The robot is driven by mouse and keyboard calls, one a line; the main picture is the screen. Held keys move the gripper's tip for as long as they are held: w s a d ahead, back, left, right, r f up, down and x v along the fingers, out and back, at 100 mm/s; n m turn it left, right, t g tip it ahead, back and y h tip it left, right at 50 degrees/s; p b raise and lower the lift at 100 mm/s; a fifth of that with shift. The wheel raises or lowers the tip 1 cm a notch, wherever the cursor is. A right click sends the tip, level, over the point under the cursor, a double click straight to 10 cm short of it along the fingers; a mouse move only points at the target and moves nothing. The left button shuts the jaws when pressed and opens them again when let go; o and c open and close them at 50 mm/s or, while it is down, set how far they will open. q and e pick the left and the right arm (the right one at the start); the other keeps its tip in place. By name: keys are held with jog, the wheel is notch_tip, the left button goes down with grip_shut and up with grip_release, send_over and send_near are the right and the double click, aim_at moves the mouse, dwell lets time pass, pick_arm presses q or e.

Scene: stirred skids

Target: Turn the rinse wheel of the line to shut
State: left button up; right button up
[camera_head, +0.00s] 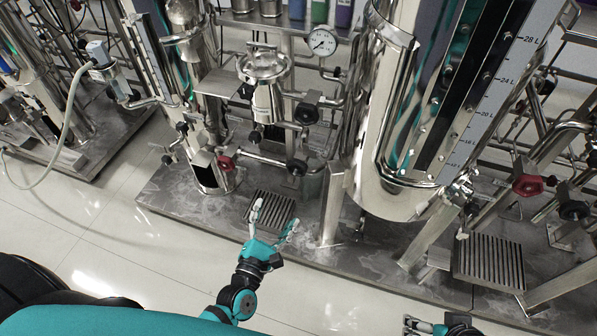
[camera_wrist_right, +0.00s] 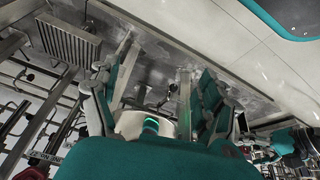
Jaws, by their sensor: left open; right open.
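On the left part of the skid, a red handwheel (camera_head: 226,162) sits on a horizontal pipe, with a black handwheel (camera_head: 296,167) to its right. Another red handwheel (camera_head: 527,186) and a black one (camera_head: 574,210) are on the right pipework. I see no label telling which wheel is the rinse one. My left gripper (camera_head: 274,216) is open and empty, below and right of the left red wheel, apart from it. My right gripper (camera_head: 436,323) is partly cut off at the bottom edge; the right wrist view shows its open, empty fingers (camera_wrist_right: 155,95).
A large steel tank (camera_head: 375,110) with a litre scale stands between the two wheel groups. Floor grates (camera_head: 272,209) and (camera_head: 488,262) and slanted legs (camera_head: 333,205) sit on the skid base. A pressure gauge (camera_head: 321,42) is behind. Tiled floor (camera_head: 130,250) in front is clear.

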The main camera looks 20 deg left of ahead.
pick_arm(q)
jog(key=b, duration=0.1)
send_near(295, 172)
jog(key=w, duration=0.4)
jog(key=shift+w, duration=0.3)
jog(key=w+b, duration=0.1)
jog(key=w, duration=0.4)
jog(key=shift+d, duration=0.1)
jog(key=shift+w, duration=0.4)
pick_arm(e)
jog(key=w+a+r+t+y, duration=0.1)
jog(key=w+a+r+t, duration=0.2)
jog(key=w, duration=0.6)
jog(key=r+t, duration=0.1)
jog(key=t, duration=0.1)
jog(key=shift+w+r+t, duration=0.15)
jog(key=shift+w+t, duration=0.05)
jog(key=shift+t, duration=0.2)
pick_arm(q)
jog(key=shift+c, duration=0.2)
jog(key=c, duration=1.1)
